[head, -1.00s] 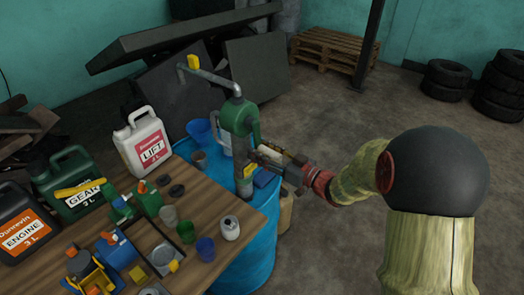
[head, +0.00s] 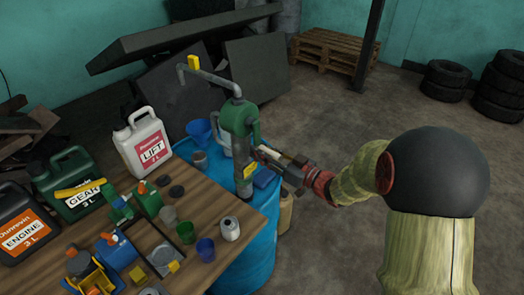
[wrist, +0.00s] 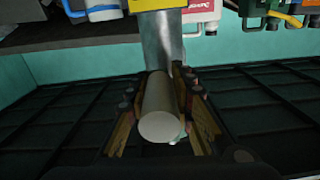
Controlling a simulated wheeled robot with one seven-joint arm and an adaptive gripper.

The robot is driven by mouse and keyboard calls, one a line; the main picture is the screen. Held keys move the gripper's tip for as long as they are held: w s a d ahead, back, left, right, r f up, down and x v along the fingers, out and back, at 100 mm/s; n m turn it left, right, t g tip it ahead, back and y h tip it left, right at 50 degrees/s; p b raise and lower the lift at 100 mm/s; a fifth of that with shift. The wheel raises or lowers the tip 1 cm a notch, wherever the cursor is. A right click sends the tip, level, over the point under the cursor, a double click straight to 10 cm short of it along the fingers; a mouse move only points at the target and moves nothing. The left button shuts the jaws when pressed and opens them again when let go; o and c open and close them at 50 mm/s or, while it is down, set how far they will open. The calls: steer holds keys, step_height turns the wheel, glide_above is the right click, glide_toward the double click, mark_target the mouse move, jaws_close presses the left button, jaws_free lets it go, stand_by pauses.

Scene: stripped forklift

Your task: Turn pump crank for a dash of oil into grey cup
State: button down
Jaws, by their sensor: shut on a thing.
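A green hand pump (head: 238,120) stands on the blue drum (head: 262,235); its metal spout (head: 212,78) reaches up and to the left. My gripper (head: 272,158) is at the pump's right side. In the wrist view my gripper (wrist: 163,110) is closed around a pale cylindrical crank handle (wrist: 160,122), with a finger on each side. A grey metal pipe (wrist: 160,45) stands behind the handle. I cannot tell whether either holds oil.
A blue funnel (head: 199,131) is by the drum.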

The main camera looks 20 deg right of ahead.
stand_by(0.4)
steer(key=m+p, duration=0.1)
steer(key=s+a+m+p, duration=0.1)
steer(key=p, duration=0.1)
steer(key=shift+a+r, duration=0.15)
steer(key=shift+r, duration=0.1)
steer(key=shift+s+a+f+m+p, duration=0.1)
steer(key=shift+s+a+m+p, duration=0.4)
steer(key=shift+m+p, duration=0.5)
steer(key=shift+w, duration=0.1)
steer(key=c, duration=1.5)
jaws_free()
steer(key=shift+c, duration=0.2)
steer(key=v, duration=1.2)
